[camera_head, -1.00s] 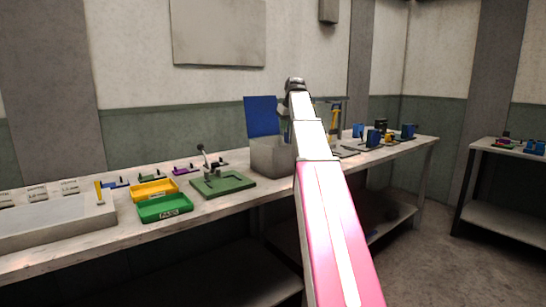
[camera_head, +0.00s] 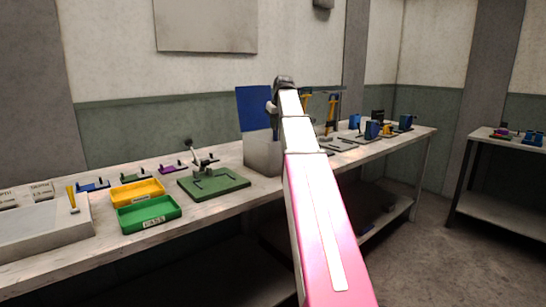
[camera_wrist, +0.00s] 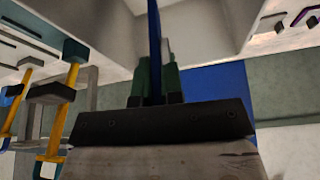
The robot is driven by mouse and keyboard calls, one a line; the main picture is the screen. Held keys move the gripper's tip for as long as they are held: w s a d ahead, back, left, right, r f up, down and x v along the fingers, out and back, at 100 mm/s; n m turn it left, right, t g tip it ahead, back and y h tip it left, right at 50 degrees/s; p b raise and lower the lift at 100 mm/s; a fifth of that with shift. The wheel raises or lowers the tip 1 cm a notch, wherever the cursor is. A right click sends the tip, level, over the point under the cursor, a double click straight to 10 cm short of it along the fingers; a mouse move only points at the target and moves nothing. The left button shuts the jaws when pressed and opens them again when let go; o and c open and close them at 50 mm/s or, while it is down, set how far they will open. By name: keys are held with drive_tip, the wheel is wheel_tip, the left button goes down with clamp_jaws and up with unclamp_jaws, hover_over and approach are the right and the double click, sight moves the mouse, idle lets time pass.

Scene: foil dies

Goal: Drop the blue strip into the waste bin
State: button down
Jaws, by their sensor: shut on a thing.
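My gripper (camera_wrist: 155,82), with dark green fingers, is shut on a thin blue strip (camera_wrist: 154,35), seen edge-on in the wrist view. In the head view the fingers and strip are hidden behind my arm. A pale grey box (camera_head: 262,156), which looks like the waste bin, stands on the bench beside my arm. A blue panel (camera_head: 253,109) rises upright at its back; it also shows in the wrist view (camera_wrist: 222,90). Pale walls of the box (camera_wrist: 195,18) lie around the strip in the wrist view. I cannot tell how far inside the strip is.
Left of the box are a green press plate (camera_head: 214,185), a yellow tray (camera_head: 137,191) and a green tray (camera_head: 148,216). Yellow-handled tools on a rack (camera_head: 331,110) and blue blocks (camera_head: 372,130) stand to the right. A second table (camera_head: 497,142) is at the far right.

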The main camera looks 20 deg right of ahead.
drive_tip(key=shift+f, duration=1.1)
drive_tip(key=c, duration=1.2)
unclamp_jaws()
drive_tip(key=shift+o, duration=0.2)
drive_tip(key=shift+r, duration=0.1)
drive_tip(key=a+v, duration=0.1)
drive_tip(key=v, duration=0.9)
drive_tip(key=shift+s+d+r, duration=0.2)
drive_tip(key=shift+d+r, duration=0.15)
drive_tip(key=shift+d, duration=0.1)
